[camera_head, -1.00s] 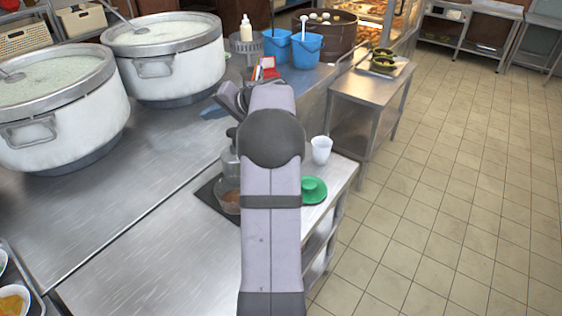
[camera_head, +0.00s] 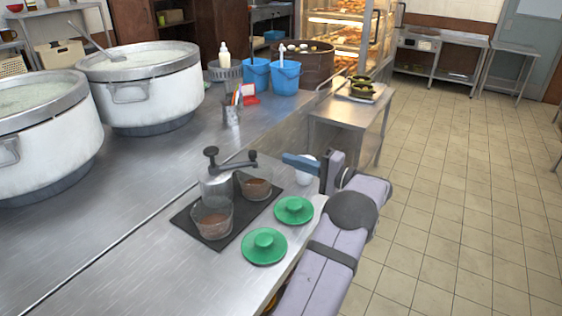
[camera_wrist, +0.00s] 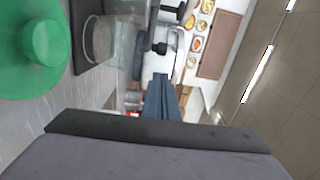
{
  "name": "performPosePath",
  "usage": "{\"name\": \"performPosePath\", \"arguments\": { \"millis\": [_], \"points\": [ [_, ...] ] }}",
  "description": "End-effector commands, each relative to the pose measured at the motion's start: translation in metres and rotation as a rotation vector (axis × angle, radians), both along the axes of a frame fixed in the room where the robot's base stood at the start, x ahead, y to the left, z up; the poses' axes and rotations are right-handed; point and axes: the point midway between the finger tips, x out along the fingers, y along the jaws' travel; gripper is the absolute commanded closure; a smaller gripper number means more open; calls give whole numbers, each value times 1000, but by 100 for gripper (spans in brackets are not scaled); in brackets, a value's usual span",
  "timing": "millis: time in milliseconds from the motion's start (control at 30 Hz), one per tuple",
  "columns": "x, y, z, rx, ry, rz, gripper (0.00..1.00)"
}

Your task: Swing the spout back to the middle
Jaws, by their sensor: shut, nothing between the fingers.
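The spout (camera_head: 238,164) is a dark arm at the top of a grey metal pot (camera_head: 217,186) with a black knob. It points right, above the rear glass jar (camera_head: 256,188) of brown contents. A second, front glass jar (camera_head: 212,221) stands on the same dark mat (camera_head: 233,233). My gripper (camera_head: 285,158) is to the right of the spout, apart from it, with its blue fingers shut and empty. In the wrist view the shut fingers (camera_wrist: 158,80) point toward a black knobbed part and clear jars; which part is the spout there is hard to tell.
Two green lids (camera_head: 264,246) lie right of the mat; one shows large in the wrist view (camera_wrist: 45,42). Large stockpots (camera_head: 145,90) stand at left. Bare counter (camera_head: 120,240) lies left of the mat.

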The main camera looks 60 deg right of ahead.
Motion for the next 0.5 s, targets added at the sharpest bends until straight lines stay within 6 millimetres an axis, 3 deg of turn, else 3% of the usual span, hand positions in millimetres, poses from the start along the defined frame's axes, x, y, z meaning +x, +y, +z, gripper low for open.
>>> {"name": "performPosePath", "arguments": {
  "millis": [267,500],
  "points": [
    [39,2,2,2,1,4,100],
    [86,2,2,2,2,5,100]
  ]
}}
